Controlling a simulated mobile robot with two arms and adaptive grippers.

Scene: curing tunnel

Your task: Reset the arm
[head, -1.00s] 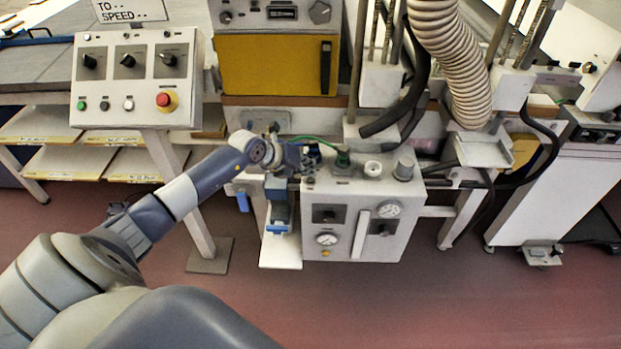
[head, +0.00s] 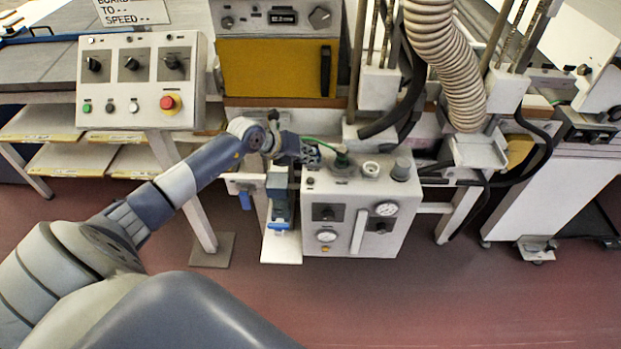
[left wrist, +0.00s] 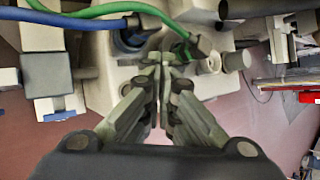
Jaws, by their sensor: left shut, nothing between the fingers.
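My left arm comes in from the lower left of the head view. Its gripper (head: 312,152) is by the top left edge of a white control box (head: 345,205) with gauges and knobs. In the left wrist view the two fingers (left wrist: 163,68) are together and empty, pointing at the box's top. A green cable with a dark plug (head: 341,160) is on the box top just right of the fingers. The green cable (left wrist: 165,22) and a blue cable (left wrist: 70,20) cross the top of the left wrist view. My right gripper is not seen.
A sloped panel (head: 141,80) with a red stop button stands on a post at the left. A ribbed hose (head: 447,60) hangs right of the box. A yellow-fronted unit (head: 277,68) is behind. The red floor (head: 430,300) in front is clear.

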